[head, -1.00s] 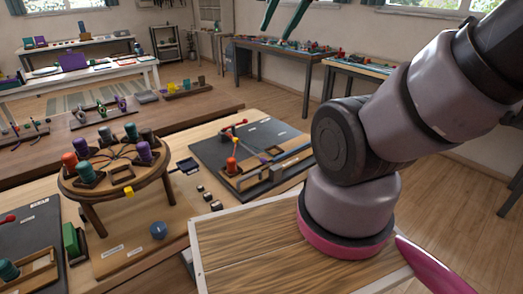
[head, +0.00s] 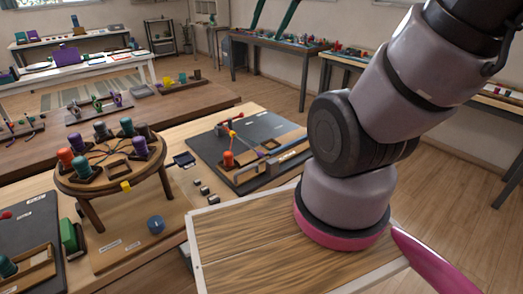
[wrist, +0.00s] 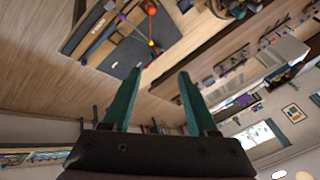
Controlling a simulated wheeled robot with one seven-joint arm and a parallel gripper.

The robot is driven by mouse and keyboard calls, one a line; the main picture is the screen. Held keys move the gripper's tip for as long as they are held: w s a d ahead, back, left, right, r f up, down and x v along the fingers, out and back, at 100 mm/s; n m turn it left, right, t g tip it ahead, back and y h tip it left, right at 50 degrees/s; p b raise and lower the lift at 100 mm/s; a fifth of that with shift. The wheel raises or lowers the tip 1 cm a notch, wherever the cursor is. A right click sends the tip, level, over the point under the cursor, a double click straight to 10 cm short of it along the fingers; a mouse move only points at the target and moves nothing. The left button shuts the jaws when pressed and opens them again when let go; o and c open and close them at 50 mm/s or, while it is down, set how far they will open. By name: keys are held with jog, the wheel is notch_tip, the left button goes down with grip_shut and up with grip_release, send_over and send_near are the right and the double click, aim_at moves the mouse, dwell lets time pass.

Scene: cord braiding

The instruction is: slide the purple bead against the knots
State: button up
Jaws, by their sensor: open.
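The purple bead (head: 261,154) is small and sits on the thin cord over the dark board (head: 228,133). An orange-red peg (head: 228,159) stands near it, and a red ball (head: 238,115) is at the cord's far end. The knots are too small to make out. The teal fingers of my gripper (head: 264,33) hang at the top of the head view, apart and empty, well away from the bead. In the wrist view my gripper (wrist: 160,70) is open, with the board (wrist: 122,48) above and left of the fingertips.
A round wooden stand (head: 112,176) with several coloured spools is left of the board. A blue round piece (head: 155,224) and small dark blocks (head: 207,194) lie on the bench. Side tables (head: 275,57) stand behind. The air around my fingers is clear.

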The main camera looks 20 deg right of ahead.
jog(key=w+d+f+m+g, duration=0.2)
jog(key=w+f, duration=0.5)
jog(key=m+g+y, duration=0.1)
jog(key=m+g, duration=0.1)
jog(key=m, duration=0.1)
send_over(261, 152)
notch_tip(261, 152, down, 8)
jog(key=f+m+g, duration=0.1)
jog(key=f, duration=0.8)
jog(key=f+m+g, duration=0.1)
jog(key=f, duration=0.8)
jog(key=f+m+g+y, duration=0.1)
jog(key=f+m, duration=0.1)
jog(key=f, duration=0.7)
jog(key=shift+w+d+f, duration=0.1)
jog(key=shift+w+d, duration=0.05)
jog(key=shift+d, duration=0.1)
grip_shut()
